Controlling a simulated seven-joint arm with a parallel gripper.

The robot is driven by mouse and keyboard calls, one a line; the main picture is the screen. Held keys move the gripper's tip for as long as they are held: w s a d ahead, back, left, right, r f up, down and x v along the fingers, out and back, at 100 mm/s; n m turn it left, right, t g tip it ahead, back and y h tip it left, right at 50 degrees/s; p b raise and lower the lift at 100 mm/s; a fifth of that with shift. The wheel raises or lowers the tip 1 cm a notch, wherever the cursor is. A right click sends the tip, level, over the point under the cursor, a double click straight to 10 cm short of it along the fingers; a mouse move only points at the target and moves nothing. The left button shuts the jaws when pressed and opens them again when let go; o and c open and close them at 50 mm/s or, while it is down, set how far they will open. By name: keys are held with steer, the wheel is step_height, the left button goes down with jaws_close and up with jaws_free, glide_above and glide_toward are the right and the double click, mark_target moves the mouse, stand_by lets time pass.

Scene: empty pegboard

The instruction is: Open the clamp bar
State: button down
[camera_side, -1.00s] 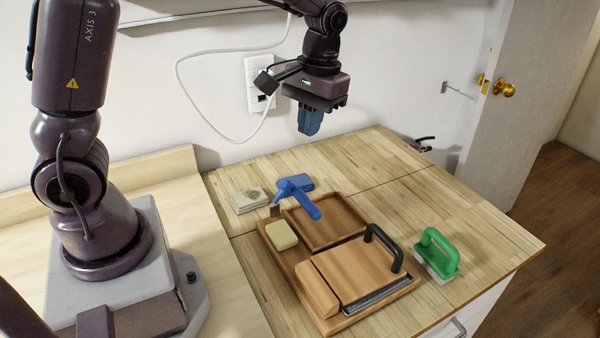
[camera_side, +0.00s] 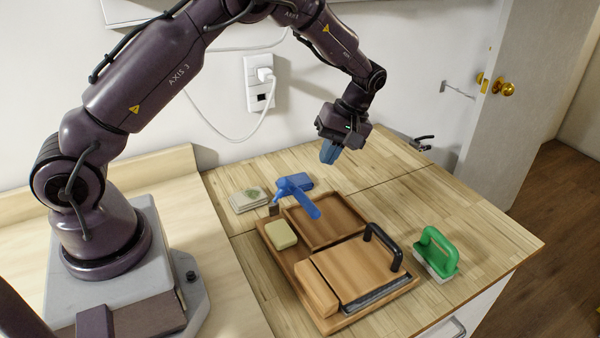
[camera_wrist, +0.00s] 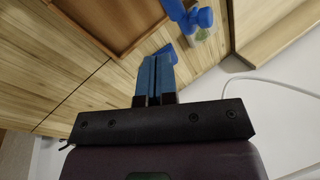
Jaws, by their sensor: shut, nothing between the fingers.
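A wooden board with a raised tray section (camera_side: 326,222) lies on the table. On its near part sits a flat wooden panel (camera_side: 350,270) with a black arched handle (camera_side: 383,246) at its right side and a dark metal strip (camera_side: 378,294) along its front edge. The handle and strip look like the clamp bar, lying down at the panel; which part is the bar I cannot tell for sure. My gripper (camera_side: 330,152) has blue fingers, shut and empty, in the air behind the board and well above the table. The fingers also show in the wrist view (camera_wrist: 155,78).
A blue tool (camera_side: 299,193) lies across the tray's back left corner. A yellow sponge-like block (camera_side: 281,235) is on the board's left. A green-handled brush (camera_side: 437,254) stands to the right. Folded cloths (camera_side: 249,200) lie at the back left.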

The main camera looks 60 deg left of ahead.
mark_target(293, 187)
steer(key=shift+s+a+f, duration=0.3)
steer(key=shift+s+f, duration=0.45)
steer(key=shift+s, duration=0.2)
steer(key=shift+s+a+f, duration=0.3)
steer(key=shift+s+f, duration=0.4)
steer(key=shift+s, duration=0.25)
steer(key=shift+s+a+f, duration=0.3)
steer(key=shift+s+f, duration=0.45)
steer(key=shift+s, duration=0.2)
